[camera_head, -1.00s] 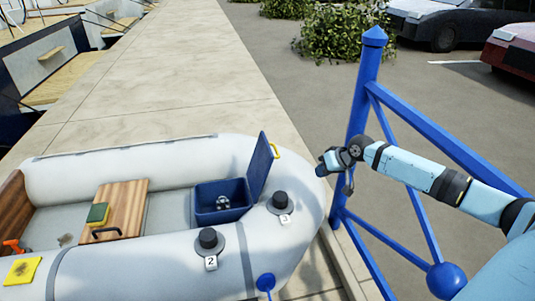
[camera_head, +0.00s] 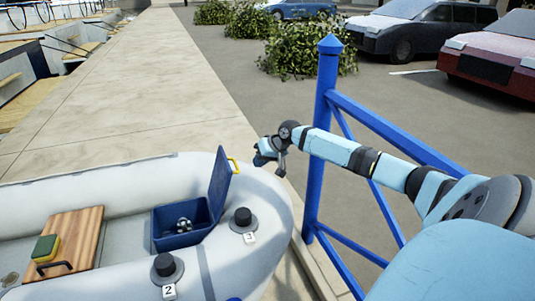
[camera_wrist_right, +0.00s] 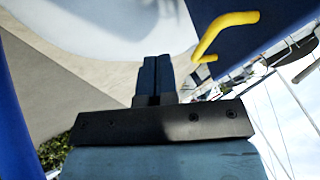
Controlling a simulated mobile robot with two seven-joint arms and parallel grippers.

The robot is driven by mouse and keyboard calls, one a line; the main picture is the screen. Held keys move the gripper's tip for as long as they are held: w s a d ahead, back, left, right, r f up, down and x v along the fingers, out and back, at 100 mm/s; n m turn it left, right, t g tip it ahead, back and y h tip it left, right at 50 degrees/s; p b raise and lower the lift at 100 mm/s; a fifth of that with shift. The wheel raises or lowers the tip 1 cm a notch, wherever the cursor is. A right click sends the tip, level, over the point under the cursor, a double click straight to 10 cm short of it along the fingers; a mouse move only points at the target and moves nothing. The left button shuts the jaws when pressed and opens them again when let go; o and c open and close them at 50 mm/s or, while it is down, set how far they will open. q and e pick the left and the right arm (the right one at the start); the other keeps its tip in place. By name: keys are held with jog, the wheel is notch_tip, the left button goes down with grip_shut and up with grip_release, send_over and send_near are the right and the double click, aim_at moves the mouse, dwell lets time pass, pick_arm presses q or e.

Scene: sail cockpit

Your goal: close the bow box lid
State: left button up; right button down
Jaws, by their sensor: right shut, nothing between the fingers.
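The blue bow box (camera_head: 172,226) sits inside the grey inflatable boat and is open, with a small dark and light object (camera_head: 184,224) in it. Its blue lid (camera_head: 219,186) stands up at the box's right side, with a yellow handle (camera_head: 234,165) at its top edge. My right gripper (camera_head: 258,160) is shut and empty, a little right of the lid and apart from it. In the right wrist view, the shut fingers (camera_wrist_right: 157,78) are below the yellow handle (camera_wrist_right: 222,35) and the blue lid (camera_wrist_right: 265,22). My left gripper is not in view.
The boat's tube carries black valve caps marked 2 (camera_head: 165,265) and 3 (camera_head: 243,217). A wooden board (camera_head: 75,236) with a green and yellow sponge (camera_head: 45,249) lies left of the box. A blue railing post (camera_head: 318,150) stands close behind my right arm.

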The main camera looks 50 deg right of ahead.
jog(key=shift+w+a+f, duration=0.2)
jog(key=shift+w+a, duration=0.5)
jog(key=shift+a, duration=0.25)
jog(key=shift+w+a+f, duration=0.15)
jog(key=shift+w+a, duration=0.5)
jog(key=shift+a, duration=0.3)
jog(key=shift+r, duration=0.1)
